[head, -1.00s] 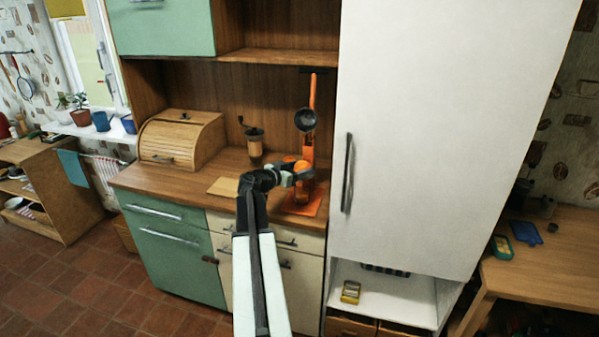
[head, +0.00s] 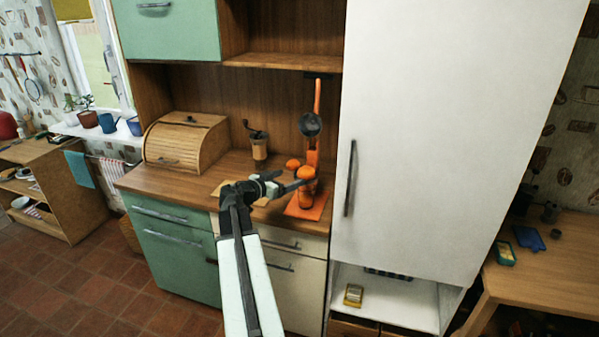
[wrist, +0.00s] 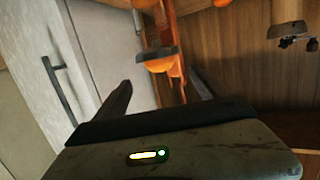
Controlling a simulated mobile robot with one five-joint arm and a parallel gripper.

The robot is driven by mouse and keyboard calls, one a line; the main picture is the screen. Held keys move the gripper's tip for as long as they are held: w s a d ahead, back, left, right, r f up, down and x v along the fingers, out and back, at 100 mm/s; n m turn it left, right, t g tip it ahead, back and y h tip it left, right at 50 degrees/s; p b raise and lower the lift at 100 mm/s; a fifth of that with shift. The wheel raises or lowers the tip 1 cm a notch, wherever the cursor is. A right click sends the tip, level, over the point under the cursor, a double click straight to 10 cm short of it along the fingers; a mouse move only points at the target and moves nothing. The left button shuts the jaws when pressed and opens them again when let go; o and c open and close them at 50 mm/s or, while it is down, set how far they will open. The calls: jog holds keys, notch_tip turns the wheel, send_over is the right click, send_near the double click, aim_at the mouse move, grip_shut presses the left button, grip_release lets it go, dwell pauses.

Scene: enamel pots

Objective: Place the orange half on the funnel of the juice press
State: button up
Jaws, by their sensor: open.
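The orange juice press (head: 317,207) stands on the counter with its lever raised and a dark cup (head: 310,124) held above. An orange half (head: 307,172) sits dome up at the funnel; it also shows in the wrist view (wrist: 160,66), where the picture is upside down and a dark rim (wrist: 155,53) lies against its flat side. My gripper (head: 296,187) is open and empty, just left of and in front of the funnel. In the wrist view its two fingers (wrist: 160,92) are spread, apart from the orange half. One finger partly hides the funnel in the head view.
Another orange piece (head: 293,164) lies on the counter behind. A coffee grinder (head: 259,148) and a wooden bread box (head: 185,143) stand to the left. A wooden board (head: 262,202) lies partly behind my arm. The tall white cabinet (head: 430,130) closes off the right side.

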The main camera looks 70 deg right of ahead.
jog(key=v, duration=0.3)
jog(key=shift+w+a, duration=0.1)
jog(key=shift+a, duration=0.05)
jog(key=w+a+f+n+t+y, duration=0.2)
jog(key=w+a+f+n, duration=0.15)
jog(key=w+a, duration=0.5)
jog(key=w+a+f+n+t+y, duration=0.1)
jog(key=w+a+f+n+y, duration=0.3)
jog(key=a, duration=0.7)
jog(key=w+a+f+n+t+y, duration=0.1)
jog(key=w+a+f+n+t, duration=0.1)
jog(key=w+a+f, duration=0.55)
jog(key=w+a+f+n+y, duration=0.1)
jog(key=a+n+y, duration=0.3)
jog(key=a, duration=1.6)
jog(key=w+a+f+n+y, duration=0.1)
jog(key=a+f+n+y, duration=0.2)
jog(key=a+n, duration=0.5)
jog(key=a, duration=1.2)
jog(key=shift+w+y, duration=0.25)
jog(key=shift+y, duration=0.15)
